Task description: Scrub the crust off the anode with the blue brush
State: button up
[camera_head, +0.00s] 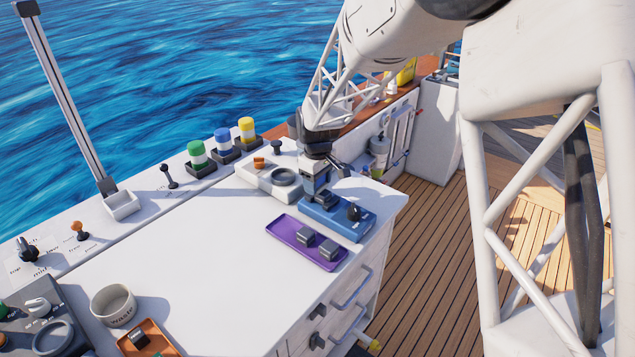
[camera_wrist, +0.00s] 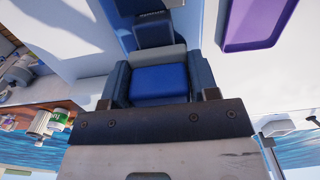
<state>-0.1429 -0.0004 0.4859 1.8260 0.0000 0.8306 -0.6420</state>
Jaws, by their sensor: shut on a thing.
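My gripper (camera_head: 320,192) points down over the blue tray (camera_head: 338,222) near the right end of the white worktop. In the wrist view my gripper (camera_wrist: 160,98) is shut on a block with a bright blue face and a grey band, which looks like the blue brush (camera_wrist: 160,82). A dark grey piece (camera_wrist: 153,32) stands just beyond it. A dark knob-like thing (camera_head: 354,212) sits on the blue tray, right of the gripper. I cannot tell which thing is the anode. The brush's lower end and any contact are hidden.
A purple tray (camera_head: 278,243) with two grey blocks stands left of the blue tray; it also shows in the wrist view (camera_wrist: 262,12). Green, blue and yellow canisters (camera_head: 222,146) line the back edge. A round bowl (camera_head: 112,305) stands front left. The worktop's middle (camera_head: 190,255) is clear.

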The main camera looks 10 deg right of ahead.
aim_at(329, 195)
jog(key=shift+d, duration=0.1)
jog(key=shift+s+d+f, duration=0.15)
jog(key=shift+s+d, duration=1.15)
jog(key=shift+s, duration=0.1)
jog(key=shift+w, duration=0.1)
jog(key=shift+w+a+f, duration=0.1)
jog(key=shift+w+a, duration=1.2)
jog(key=shift+a, duration=0.1)
jog(key=shift+s+d+r, duration=0.15)
jog(key=shift+s+d, duration=0.55)
jog(key=shift+s+d+r, duration=0.1)
jog(key=shift+s+d, duration=0.6)
jog(key=shift+r, duration=0.1)
